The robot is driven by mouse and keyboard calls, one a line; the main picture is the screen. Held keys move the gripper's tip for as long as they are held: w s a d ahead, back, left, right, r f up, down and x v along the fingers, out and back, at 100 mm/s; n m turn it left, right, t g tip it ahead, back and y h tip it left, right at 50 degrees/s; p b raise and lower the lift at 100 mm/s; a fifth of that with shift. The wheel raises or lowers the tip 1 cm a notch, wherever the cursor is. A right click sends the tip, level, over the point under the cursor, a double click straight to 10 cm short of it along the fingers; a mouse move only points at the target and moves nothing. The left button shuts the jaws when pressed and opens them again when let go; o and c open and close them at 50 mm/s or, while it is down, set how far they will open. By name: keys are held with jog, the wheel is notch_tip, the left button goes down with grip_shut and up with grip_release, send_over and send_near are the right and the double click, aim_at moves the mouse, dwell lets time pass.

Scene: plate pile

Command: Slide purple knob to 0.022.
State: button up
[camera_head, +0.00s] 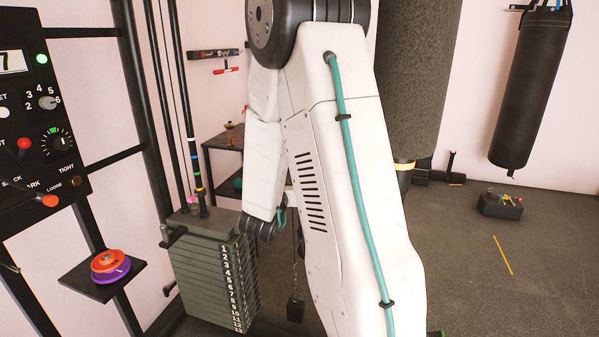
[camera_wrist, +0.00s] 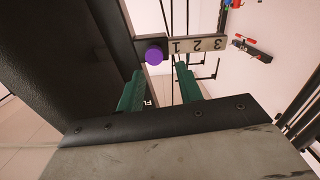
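The purple knob (camera_wrist: 155,53) is a small round knob at the left end of a pale scale strip (camera_wrist: 197,45) marked 1, 2, 3. I cannot tell the exact gap in depth. In the head view the knob is not visible, and my arm hides the gripper.
A numbered grey weight stack (camera_head: 212,270) stands left of my arm. A dark control panel (camera_head: 35,120) is at the far left, above a small shelf with orange and purple discs (camera_head: 110,267). A punching bag (camera_head: 530,90) hangs at right. Floor at right is mostly clear.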

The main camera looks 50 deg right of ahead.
jog(key=shift+h, duration=0.3)
jog(key=x, duration=0.5)
jog(key=s+x, duration=0.1)
jog(key=x, duration=0.2)
jog(key=shift+d, duration=0.2)
